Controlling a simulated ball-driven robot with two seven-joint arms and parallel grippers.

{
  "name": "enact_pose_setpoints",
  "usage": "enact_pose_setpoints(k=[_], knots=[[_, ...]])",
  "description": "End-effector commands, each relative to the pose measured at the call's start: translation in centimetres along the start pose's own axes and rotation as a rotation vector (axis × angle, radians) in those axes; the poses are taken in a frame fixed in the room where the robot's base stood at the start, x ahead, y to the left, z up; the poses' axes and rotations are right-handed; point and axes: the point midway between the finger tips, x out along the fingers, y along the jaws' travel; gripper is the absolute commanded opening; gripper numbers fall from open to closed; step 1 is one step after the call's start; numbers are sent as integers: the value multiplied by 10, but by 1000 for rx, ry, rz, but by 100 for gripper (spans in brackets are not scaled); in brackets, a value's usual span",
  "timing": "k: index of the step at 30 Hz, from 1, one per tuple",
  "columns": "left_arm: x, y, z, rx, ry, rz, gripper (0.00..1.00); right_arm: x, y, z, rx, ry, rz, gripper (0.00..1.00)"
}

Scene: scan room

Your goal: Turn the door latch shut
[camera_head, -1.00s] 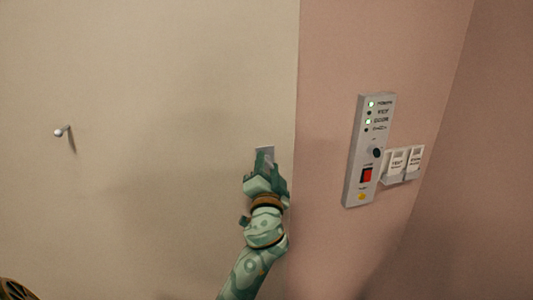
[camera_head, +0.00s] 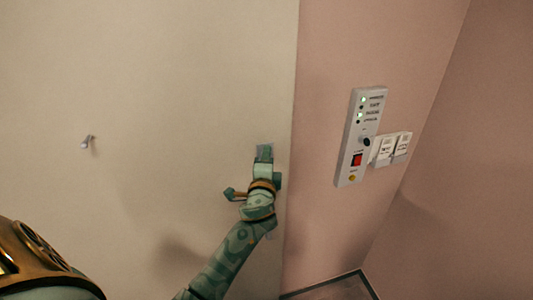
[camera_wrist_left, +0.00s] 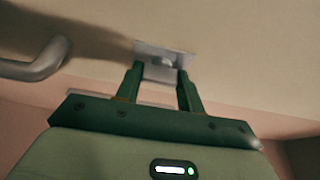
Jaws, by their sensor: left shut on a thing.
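The door latch shows as a small grey metal plate (camera_head: 266,149) on the beige door, close to the door's right edge. My left gripper (camera_head: 264,158) reaches up to it from below and covers most of it. In the left wrist view the latch plate (camera_wrist_left: 178,49) sits just beyond the fingers, with its small turn piece (camera_wrist_left: 160,64) between them. My left gripper's green fingers (camera_wrist_left: 161,75) are shut on that turn piece. The exact angle of the turn piece is hard to tell. My right gripper is not in view.
A curved grey handle (camera_wrist_left: 35,65) shows beside the gripper in the left wrist view. A small peg (camera_head: 87,142) sticks out of the door at left. A grey control panel (camera_head: 361,137) and white switches (camera_head: 390,148) are on the pink wall at right.

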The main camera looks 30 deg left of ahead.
Motion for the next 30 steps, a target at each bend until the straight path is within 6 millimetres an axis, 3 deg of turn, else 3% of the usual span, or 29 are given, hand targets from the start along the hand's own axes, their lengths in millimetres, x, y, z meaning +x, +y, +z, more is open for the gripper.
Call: enact_pose_setpoints(k=[17, 18, 19, 30], knots=[[0, 1, 0, 28, 0, 11, 15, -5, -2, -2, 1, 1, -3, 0], [0, 1, 0, 28, 0, 11, 49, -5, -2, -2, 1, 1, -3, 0], [0, 1, 0, 28, 0, 11, 58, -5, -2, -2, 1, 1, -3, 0], [1, 0, 1, 26, 0, 11, 60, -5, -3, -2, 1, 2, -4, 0]])
